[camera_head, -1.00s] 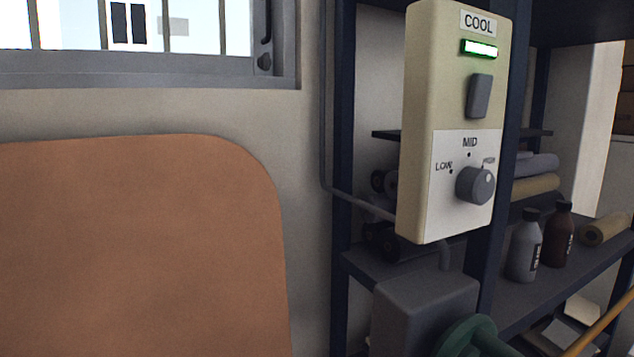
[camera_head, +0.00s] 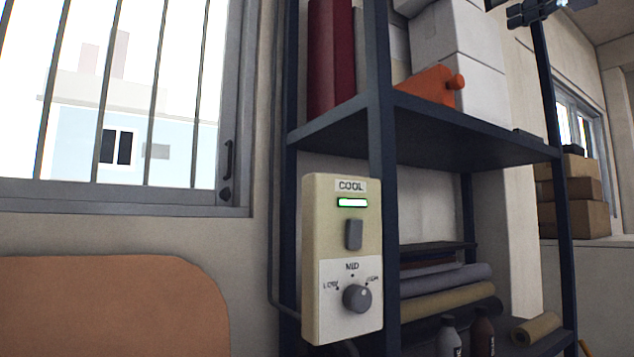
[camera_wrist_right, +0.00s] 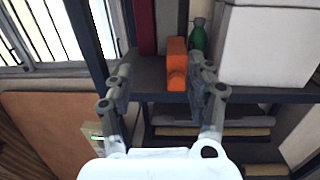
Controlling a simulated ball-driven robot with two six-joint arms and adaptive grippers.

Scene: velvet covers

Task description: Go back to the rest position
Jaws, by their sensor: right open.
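My right gripper (camera_head: 538,12) shows at the top right edge of the head view, partly cut off, in front of the upper part of the shelf unit. In the right wrist view my right gripper (camera_wrist_right: 160,78) has its two fingers spread apart with nothing between them. An orange object (camera_wrist_right: 177,66) stands on a shelf beyond the fingers and looks apart from them. A cream control box (camera_head: 314,250), with a lit bar under the word COOL, a grey switch and a round knob, is clear of the gripper. My left gripper is not in view.
A dark blue shelf unit (camera_head: 378,130) holds white boxes (camera_head: 462,40), the orange object (camera_head: 428,88), rolls (camera_head: 450,283) and bottles (camera_head: 482,335). A barred window (camera_head: 130,110) and a brown panel (camera_head: 110,305) are at the left. Cardboard boxes (camera_head: 575,215) stand farther right.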

